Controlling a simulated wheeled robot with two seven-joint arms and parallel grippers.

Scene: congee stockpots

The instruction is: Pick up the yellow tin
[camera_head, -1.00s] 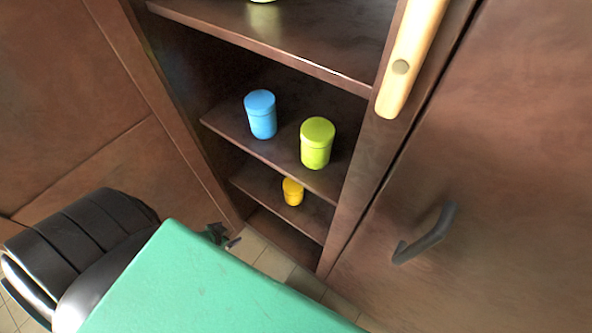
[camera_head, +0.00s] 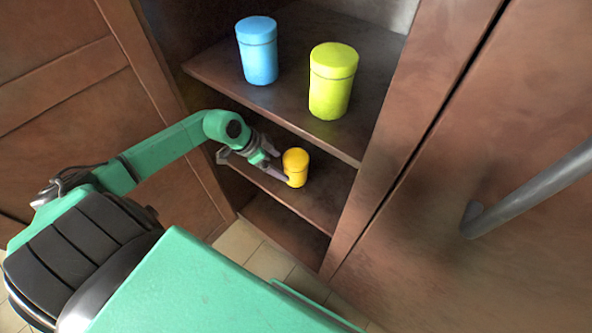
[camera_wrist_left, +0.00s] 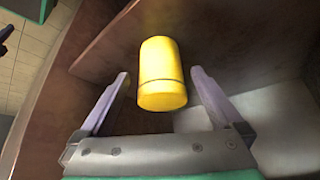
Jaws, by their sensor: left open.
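The yellow tin (camera_head: 296,166) stands upright on the lower shelf (camera_head: 322,196) of the cabinet. My left gripper (camera_head: 285,170) reaches in from the left, and its fingers are at the tin's left side. In the left wrist view the tin (camera_wrist_left: 161,75) lies ahead of and between the two open fingers (camera_wrist_left: 160,82). There is a gap on each side, and I see no clear contact. My right gripper is not in view.
A blue tin (camera_head: 257,52) and a lime-green tin (camera_head: 331,82) stand on the shelf above (camera_head: 288,106), overhanging the lower one. A cabinet door with a grey handle (camera_head: 530,188) is at the right. Wooden panels are at the left.

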